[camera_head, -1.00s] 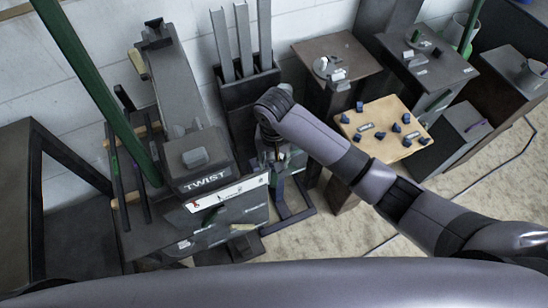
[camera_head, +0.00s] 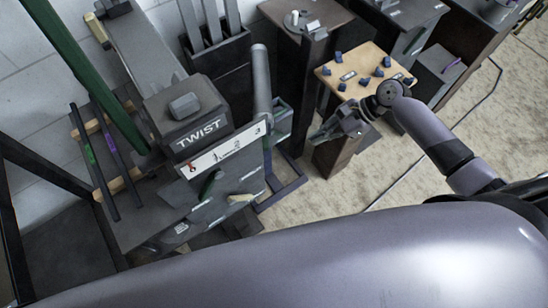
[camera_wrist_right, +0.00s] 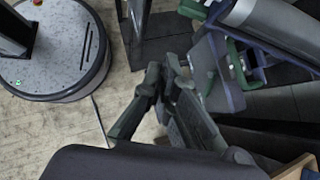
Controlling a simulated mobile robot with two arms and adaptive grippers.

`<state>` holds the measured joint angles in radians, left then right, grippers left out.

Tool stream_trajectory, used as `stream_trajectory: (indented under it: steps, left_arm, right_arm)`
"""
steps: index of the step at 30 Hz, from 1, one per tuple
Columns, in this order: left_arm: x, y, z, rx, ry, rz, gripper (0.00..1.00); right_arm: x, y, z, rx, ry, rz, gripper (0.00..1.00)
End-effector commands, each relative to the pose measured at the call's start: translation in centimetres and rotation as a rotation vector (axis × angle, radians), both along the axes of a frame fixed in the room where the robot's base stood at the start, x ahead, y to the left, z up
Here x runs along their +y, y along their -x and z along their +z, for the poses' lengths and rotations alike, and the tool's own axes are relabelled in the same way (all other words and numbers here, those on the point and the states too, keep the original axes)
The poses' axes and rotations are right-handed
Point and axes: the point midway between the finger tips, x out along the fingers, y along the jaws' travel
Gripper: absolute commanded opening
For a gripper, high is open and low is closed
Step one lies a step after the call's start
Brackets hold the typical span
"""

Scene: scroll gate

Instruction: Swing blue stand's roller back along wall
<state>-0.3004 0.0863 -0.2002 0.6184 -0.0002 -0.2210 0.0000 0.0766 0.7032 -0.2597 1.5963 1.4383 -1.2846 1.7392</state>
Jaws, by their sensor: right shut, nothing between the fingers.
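The blue stand (camera_head: 287,187) is on the floor to the right of the machine marked TWIST. A long grey roller (camera_head: 262,82) rises beside the machine, with a green part (camera_head: 284,112) next to it. The roller (camera_wrist_right: 278,28) and blue frame (camera_wrist_right: 226,88) also show in the wrist view at upper right. My right gripper (camera_head: 322,136) is to the right of the roller, apart from it. Its fingers (camera_wrist_right: 164,75) are together and empty in the wrist view. My left gripper is not in view.
The TWIST machine (camera_head: 200,132) stands left of the stand, near the white block wall (camera_head: 40,90). A wooden board (camera_head: 335,69) with blue pieces lies on a pedestal behind my right gripper. A round grey base (camera_wrist_right: 62,65) stands on the floor. Open floor (camera_head: 330,205) lies right of the stand.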

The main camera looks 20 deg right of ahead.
Motion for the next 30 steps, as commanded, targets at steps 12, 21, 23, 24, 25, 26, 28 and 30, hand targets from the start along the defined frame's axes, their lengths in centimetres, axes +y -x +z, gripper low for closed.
stream_trajectory:
  steps: [12,21,23,24,25,26,28,30]
  left_arm:
    - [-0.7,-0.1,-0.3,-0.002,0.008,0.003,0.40]
    - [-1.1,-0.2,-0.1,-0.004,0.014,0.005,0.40]
    - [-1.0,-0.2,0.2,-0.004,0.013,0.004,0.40]
    - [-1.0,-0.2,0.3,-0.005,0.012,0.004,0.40]
    - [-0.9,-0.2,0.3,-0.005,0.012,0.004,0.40]
    - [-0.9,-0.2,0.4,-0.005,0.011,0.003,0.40]
    - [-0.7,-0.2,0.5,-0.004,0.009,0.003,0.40]
    - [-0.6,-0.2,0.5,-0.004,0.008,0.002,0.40]
  right_arm:
    - [1.8,-0.9,-2.5,0.022,-0.040,-0.082,0.00]
    - [6.3,-1.8,-6.4,0.019,-0.037,-0.078,0.00]
    - [7.3,-1.9,-6.3,0.019,-0.036,-0.077,0.00]
    - [7.8,-2.0,-6.3,0.019,-0.037,-0.078,0.00]
    - [8.2,-2.1,-6.3,0.019,-0.036,-0.078,0.00]
    - [8.4,-2.1,-6.4,0.019,-0.035,-0.078,0.00]
    - [9.0,-2.2,-6.4,0.019,-0.034,-0.077,0.00]
    - [9.4,-2.3,-6.4,0.019,-0.035,-0.078,0.00]
